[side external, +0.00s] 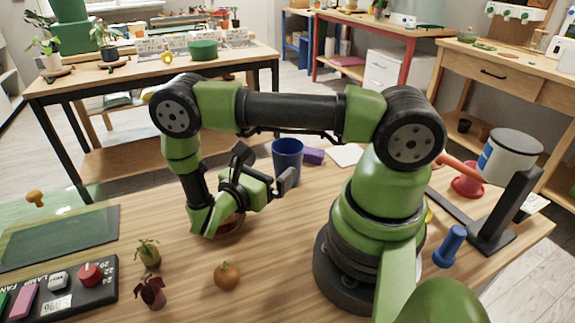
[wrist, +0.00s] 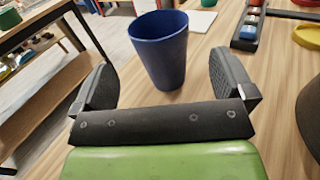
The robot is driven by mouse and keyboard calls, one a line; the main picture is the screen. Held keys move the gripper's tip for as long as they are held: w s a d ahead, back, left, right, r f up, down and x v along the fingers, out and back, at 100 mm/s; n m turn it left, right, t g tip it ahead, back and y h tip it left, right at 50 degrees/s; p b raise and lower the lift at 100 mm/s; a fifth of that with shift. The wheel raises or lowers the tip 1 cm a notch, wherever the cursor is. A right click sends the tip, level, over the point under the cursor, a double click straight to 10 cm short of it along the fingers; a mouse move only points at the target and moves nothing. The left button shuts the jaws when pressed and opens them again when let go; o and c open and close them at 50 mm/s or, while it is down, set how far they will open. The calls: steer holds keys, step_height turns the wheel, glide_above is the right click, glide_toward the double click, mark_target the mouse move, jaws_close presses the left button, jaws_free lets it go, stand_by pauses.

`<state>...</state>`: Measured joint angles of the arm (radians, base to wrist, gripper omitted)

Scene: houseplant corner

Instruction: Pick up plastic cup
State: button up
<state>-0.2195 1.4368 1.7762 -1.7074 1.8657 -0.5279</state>
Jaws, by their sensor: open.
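The plastic cup (side external: 287,162) is dark blue and stands upright on the wooden table, behind my gripper in the side view. My gripper (side external: 268,168) is open and empty, held low over the table with its fingers toward the cup. In the wrist view the cup (wrist: 160,48) stands ahead, beyond and between the two spread black fingers of my gripper (wrist: 166,88). The cup's lower front and base show there, and its top edge is near the frame's upper border. I cannot tell the exact gap between fingers and cup.
A purple block (side external: 314,156) lies right behind the cup. A brown round dish (side external: 231,224) is partly hidden under my gripper. An orange pumpkin-like fruit (side external: 227,275) and small plants (side external: 149,253) stand in front. A blue cylinder-like object (side external: 450,246) is at right.

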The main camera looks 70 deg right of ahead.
mark_target(295, 149)
steer(key=shift+d+f, duration=0.1)
steer(key=shift+f, duration=0.35)
steer(key=shift+s+d+f, duration=0.1)
steer(key=shift+d, duration=0.2)
steer(key=x, duration=0.6)
steer(key=shift+d, duration=0.35)
steer(key=c, duration=0.9)
